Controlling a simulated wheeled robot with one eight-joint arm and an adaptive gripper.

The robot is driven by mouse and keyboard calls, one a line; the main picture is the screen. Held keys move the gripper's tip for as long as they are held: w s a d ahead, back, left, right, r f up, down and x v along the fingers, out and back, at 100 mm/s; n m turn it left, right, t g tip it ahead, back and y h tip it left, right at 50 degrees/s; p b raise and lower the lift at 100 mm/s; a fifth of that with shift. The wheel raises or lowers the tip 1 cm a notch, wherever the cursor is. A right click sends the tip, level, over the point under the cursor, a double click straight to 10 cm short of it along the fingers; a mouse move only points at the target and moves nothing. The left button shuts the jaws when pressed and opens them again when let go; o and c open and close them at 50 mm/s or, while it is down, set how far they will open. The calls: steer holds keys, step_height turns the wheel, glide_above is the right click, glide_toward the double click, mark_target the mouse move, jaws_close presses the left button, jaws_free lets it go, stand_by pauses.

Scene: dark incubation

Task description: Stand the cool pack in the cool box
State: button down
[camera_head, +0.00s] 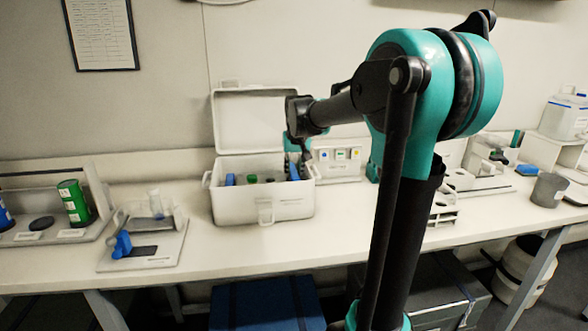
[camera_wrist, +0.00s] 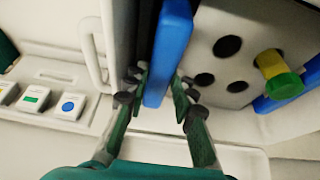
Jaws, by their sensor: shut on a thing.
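The cool box (camera_head: 264,206) is a white box with its lid (camera_head: 250,120) open, standing on the bench. My gripper (camera_head: 297,150) is over its right end, pointing down. In the wrist view my gripper (camera_wrist: 157,98) is shut on the cool pack (camera_wrist: 170,50), a flat blue slab. The pack stands upright in the right part of the box in the head view (camera_head: 293,172), beside a pale block with holes (camera_wrist: 225,70). Whether its lower edge touches the box floor is hidden.
A capped tube (camera_wrist: 277,75) stands in the holed block. Another blue slab (camera_head: 230,179) is at the box's left end. A stand with coloured labels (camera_head: 340,160) is right of the box. A small tray with a blue item (camera_head: 145,250) lies to the left.

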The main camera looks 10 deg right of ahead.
steer(key=shift+f, duration=1.15)
stand_by(0.4)
steer(key=c, duration=1.2)
jaws_free()
steer(key=shift+r, duration=0.1)
steer(key=shift+r, duration=4.6)
